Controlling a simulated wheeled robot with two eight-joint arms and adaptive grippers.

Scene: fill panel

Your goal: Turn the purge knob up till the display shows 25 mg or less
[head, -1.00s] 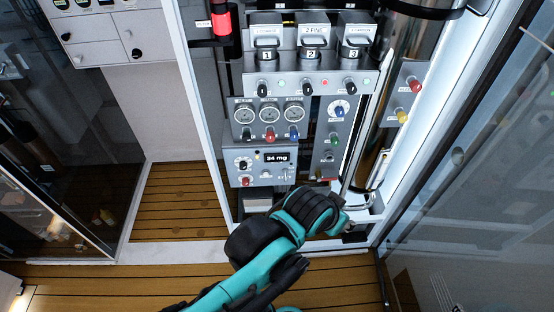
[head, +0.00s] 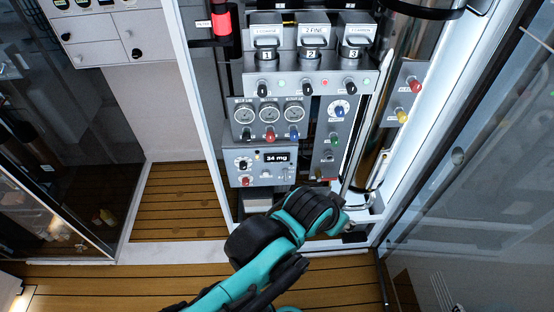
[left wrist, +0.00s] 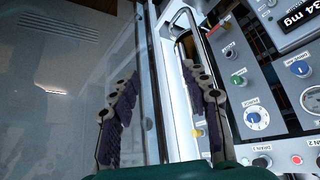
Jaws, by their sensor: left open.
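The display (head: 276,157) on the grey panel reads 34 mg; part of it also shows in the left wrist view (left wrist: 298,18). The purge knob looks to be the white dial with a blue centre (head: 339,108), at the upper right of the panel; the left wrist view shows this dial (left wrist: 257,118) right of my fingers. My left gripper (left wrist: 158,72) is open and empty, its two fingers wide apart, clear of the dial. In the head view my wrist hides most of the gripper, low in front of the cabinet. My right gripper is not in view.
A green knob (head: 333,140) sits below the dial, and a blue knob (head: 294,133) is to its lower left. A metal handle (left wrist: 190,18) runs close by my fingers. Glass (head: 470,200) stands at the right. The wooden floor (head: 180,200) is clear.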

